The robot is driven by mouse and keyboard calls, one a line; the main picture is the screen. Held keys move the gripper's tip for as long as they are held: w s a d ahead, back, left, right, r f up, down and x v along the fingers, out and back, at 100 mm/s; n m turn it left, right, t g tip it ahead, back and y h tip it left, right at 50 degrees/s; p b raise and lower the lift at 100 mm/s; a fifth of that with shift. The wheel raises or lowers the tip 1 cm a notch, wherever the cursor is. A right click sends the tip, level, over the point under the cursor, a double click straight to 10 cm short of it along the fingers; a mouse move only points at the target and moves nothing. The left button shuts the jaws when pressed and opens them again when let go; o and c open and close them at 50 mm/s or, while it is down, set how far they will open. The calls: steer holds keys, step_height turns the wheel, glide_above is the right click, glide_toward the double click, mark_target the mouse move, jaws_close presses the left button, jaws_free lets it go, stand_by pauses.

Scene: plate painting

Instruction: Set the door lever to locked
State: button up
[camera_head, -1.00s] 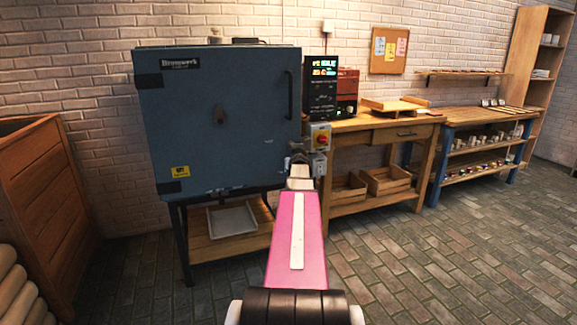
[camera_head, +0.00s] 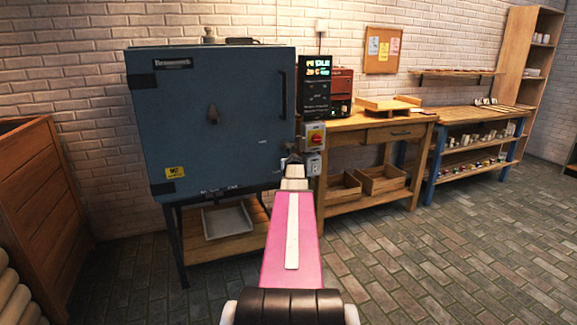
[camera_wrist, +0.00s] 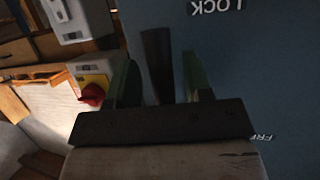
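The blue kiln (camera_head: 220,110) has a closed door; LOCK (camera_wrist: 215,7) and partly hidden FREE (camera_wrist: 262,137) labels show inverted on its face in the wrist view. A dark bar, seemingly the door lever (camera_wrist: 157,62), stands between the two greenish fingers of my gripper (camera_wrist: 160,82). The left finger is close beside the bar; a gap shows between the bar and the right finger. The bar's lower end is hidden by the gripper. In the head view my gripper (camera_head: 295,162) is at the kiln's lower right edge and covers the lever.
A yellow switch box with a red knob (camera_head: 315,138) is just right of my gripper; the knob also shows in the wrist view (camera_wrist: 92,95). A dark display unit (camera_head: 316,85) stands above it. A wooden workbench (camera_head: 375,125) is to the right. The brick floor is clear in front.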

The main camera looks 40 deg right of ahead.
steer(key=v, duration=1)
steer(key=shift+s+a+r, duration=0.2)
steer(key=shift+s, duration=0.1)
